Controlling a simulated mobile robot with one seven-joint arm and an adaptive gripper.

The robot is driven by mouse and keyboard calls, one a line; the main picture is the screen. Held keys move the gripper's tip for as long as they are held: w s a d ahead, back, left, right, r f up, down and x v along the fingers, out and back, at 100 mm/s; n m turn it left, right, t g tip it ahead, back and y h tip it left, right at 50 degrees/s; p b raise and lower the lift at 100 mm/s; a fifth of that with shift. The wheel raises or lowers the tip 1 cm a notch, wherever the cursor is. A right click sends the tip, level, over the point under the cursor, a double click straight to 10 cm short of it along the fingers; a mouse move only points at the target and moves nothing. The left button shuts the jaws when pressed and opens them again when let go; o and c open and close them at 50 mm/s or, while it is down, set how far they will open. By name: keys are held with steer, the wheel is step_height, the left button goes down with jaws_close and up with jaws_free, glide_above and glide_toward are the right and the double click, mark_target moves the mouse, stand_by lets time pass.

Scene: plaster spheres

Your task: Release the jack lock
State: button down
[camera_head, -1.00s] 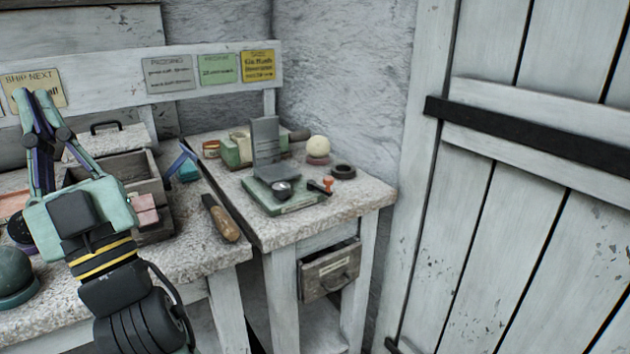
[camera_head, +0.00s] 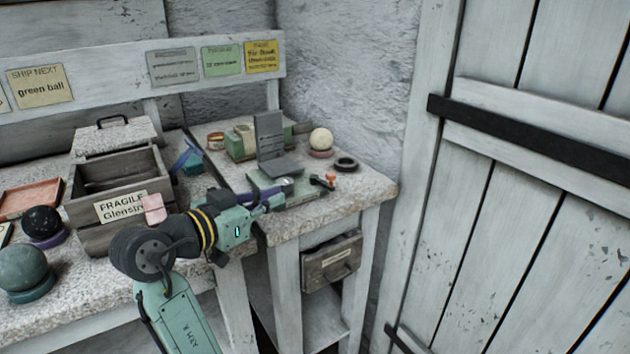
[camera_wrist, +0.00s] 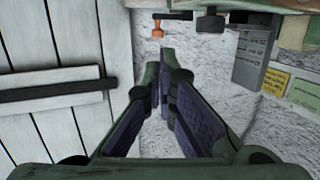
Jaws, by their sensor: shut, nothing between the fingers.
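A low green device (camera_head: 308,191), which looks like the jack, sits on the stone-topped side table. It carries an upright grey plate (camera_head: 270,137) and a small orange-tipped lever (camera_head: 330,177). No part is labelled as the lock, so I cannot tell which part it is. My gripper (camera_head: 278,197) is shut and empty at the front left edge of the device, hiding part of it. In the wrist view my gripper (camera_wrist: 165,58) points toward the device, with the orange tip (camera_wrist: 157,31) and a dark knob (camera_wrist: 210,20) just beyond. I see no clear contact.
Below is a slightly open drawer (camera_head: 332,262). On the left bench are a wooden crate (camera_head: 90,187), a green ball (camera_head: 22,267) and a black ball (camera_head: 42,222).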

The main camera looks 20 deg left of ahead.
mark_target(331, 177)
steer(key=p+x, duration=0.3)
steer(key=x, duration=1.1)
steer(key=shift+p, duration=0.3)
steer(key=shift+w+d+n+t+y, duration=0.15)
steer(key=shift+d+n+y, duration=0.1)
steer(key=shift+n+y, duration=0.25)
steer(key=shift+w+d+n+t+y, duration=0.15)
steer(key=shift+d+n+y, duration=0.15)
steer(key=shift+y, duration=0.3)
steer(key=shift+w+d+n+y, duration=0.25)
steer(key=shift+d+n+y, duration=0.2)
steer(key=shift+n+y, duration=0.35)
steer(key=shift+w+d+p, duration=0.4)
steer(key=shift+w, duration=0.2)
steer(key=shift+w+d+y, duration=0.25)
steer(key=shift+d+y, duration=0.05)
steer(key=shift+y, duration=0.1)
steer(key=shift+w+d+n+y, duration=0.2)
steer(key=shift+w+n+y, duration=0.05)
steer(key=shift+n+y, duration=0.4)
steer(key=shift+w+d+y+p, duration=0.2)
steer(key=shift+w+p, duration=0.45)
steer(key=shift+w, duration=0.9)
steer(key=shift+w+a, duration=0.25)
steer(key=shift+w, duration=0.8)
steer(key=shift+w, duration=0.1)
